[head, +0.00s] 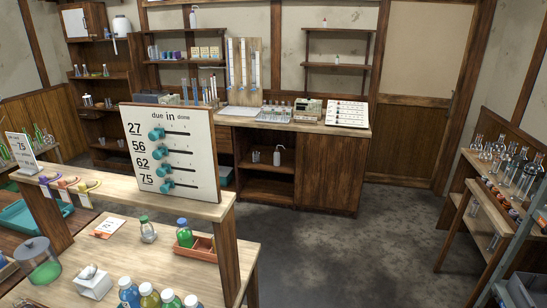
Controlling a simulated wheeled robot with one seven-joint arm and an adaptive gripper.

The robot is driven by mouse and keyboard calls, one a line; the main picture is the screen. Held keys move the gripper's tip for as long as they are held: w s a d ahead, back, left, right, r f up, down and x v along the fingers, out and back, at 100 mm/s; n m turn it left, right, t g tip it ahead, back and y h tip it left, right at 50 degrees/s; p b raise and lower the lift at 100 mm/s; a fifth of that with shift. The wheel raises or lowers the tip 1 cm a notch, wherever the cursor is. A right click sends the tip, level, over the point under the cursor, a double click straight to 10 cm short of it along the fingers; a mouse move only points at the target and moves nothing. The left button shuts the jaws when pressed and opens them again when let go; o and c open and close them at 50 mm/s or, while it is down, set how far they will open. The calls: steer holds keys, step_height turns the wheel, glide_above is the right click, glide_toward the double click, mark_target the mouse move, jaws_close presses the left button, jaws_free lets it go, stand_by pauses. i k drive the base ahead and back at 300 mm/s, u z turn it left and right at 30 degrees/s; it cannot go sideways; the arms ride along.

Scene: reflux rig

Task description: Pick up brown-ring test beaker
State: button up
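I cannot pick out a brown-ring test beaker with certainty; no label for it is readable. Small glass vessels (85,70) stand on the left wall shelves, too small to tell apart. More small vessels stand on the back counter (234,111), beside racks and instruments. Glass flasks and bottles (516,168) stand on the wooden rack at the right edge. My gripper is not in view.
A wooden bench (125,262) fills the near left, holding bottles, a lidded jar (38,258) and a brown tray (199,250). A white "due in done" board (196,138) stands on its raised shelf. The grey floor (345,240) between bench, counter and right rack is clear.

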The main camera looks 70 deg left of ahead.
mark_target(256, 157)
steer(key=i, duration=1.1)
steer(key=u, duration=2.1)
steer(key=i, duration=4.05)
steer(key=u, duration=2.9)
steer(key=i, duration=0.7)
